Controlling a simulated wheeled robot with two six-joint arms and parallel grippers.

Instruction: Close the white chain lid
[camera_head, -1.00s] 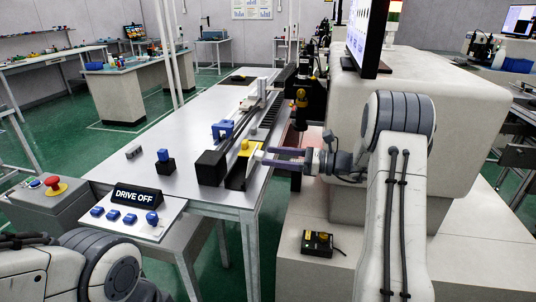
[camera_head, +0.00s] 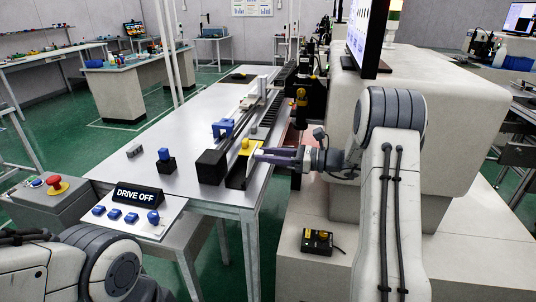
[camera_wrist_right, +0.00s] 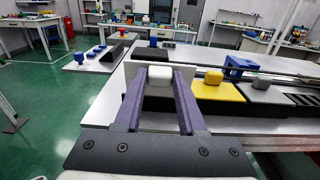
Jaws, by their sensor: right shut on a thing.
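The white chain lid (camera_wrist_right: 128,72) stands as an upright white plate with a white block-shaped knob (camera_wrist_right: 153,85), in the right wrist view. My right gripper (camera_wrist_right: 158,80) has its two purple fingers on either side of the knob, shut on it. In the head view the right gripper (camera_head: 260,155) reaches from the right to the table's right edge, beside a yellow plate with a knob (camera_head: 245,147). The lid is small and largely hidden by the fingers there. Only my left arm shows at the lower left; its gripper is out of view.
A black block (camera_head: 210,167) stands left of the yellow plate, and a blue bracket (camera_head: 222,129) behind it. A grey knobbed plate (camera_wrist_right: 262,88) is right of the yellow one. A DRIVE OFF sign (camera_head: 138,194) stands at the front left. The table's left part (camera_head: 190,125) is mostly clear.

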